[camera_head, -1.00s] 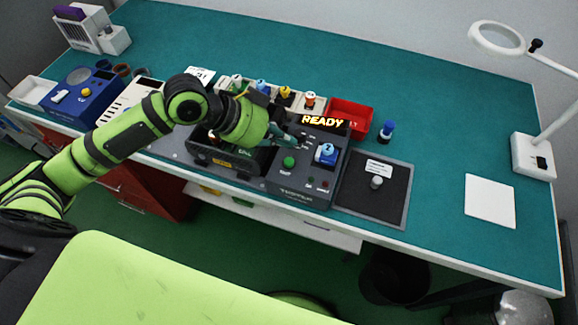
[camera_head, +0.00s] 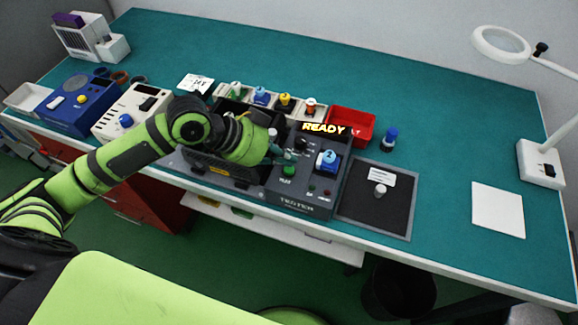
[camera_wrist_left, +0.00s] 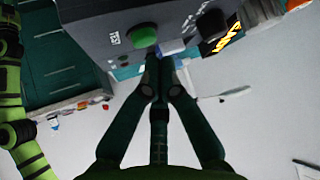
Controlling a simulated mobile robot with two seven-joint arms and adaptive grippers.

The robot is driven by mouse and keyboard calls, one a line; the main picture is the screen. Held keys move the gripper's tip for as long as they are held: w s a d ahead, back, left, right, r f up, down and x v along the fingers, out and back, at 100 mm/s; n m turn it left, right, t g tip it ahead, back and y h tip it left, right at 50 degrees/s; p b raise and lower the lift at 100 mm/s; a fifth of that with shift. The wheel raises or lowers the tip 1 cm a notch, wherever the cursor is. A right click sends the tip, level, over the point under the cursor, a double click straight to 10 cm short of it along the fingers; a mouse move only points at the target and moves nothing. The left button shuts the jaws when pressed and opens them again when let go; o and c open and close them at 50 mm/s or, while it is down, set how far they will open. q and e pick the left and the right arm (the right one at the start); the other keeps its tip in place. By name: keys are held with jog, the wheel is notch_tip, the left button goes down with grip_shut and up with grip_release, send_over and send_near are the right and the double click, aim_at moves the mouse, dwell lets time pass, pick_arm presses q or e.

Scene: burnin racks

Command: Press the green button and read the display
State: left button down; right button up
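The green button (camera_head: 288,170) sits on the sloped front of the dark tester (camera_head: 307,205). The tester's display (camera_head: 324,129) shows "READY" in yellow letters. My left gripper (camera_head: 281,158) is just above and beside the button in the head view. In the left wrist view its fingertips (camera_wrist_left: 157,57) are together, shut and empty, close to the green button (camera_wrist_left: 142,36). I cannot tell whether they touch it. The lit display is partly seen there too (camera_wrist_left: 222,42). My right gripper is not in view.
A blue-topped part (camera_head: 327,158) stands on the tester. To its right lie a dark mat (camera_head: 360,215) and a red bin (camera_head: 350,121). Bottles with coloured caps stand in a rack (camera_head: 272,105) behind. A blue box (camera_head: 78,102) is at left.

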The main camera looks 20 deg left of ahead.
aim_at(285, 168)
pick_arm(q)
jog(key=shift+f, duration=0.15)
dwell(0.7)
jog(key=shift+f, duration=0.3)
jog(key=shift+f, duration=0.45)
dwell(0.7)
jog(key=shift+r+p, duration=0.9)
jog(key=shift+p, duration=0.05)
notch_tip(285, 168, up, 5)
jog(key=p, duration=0.5)
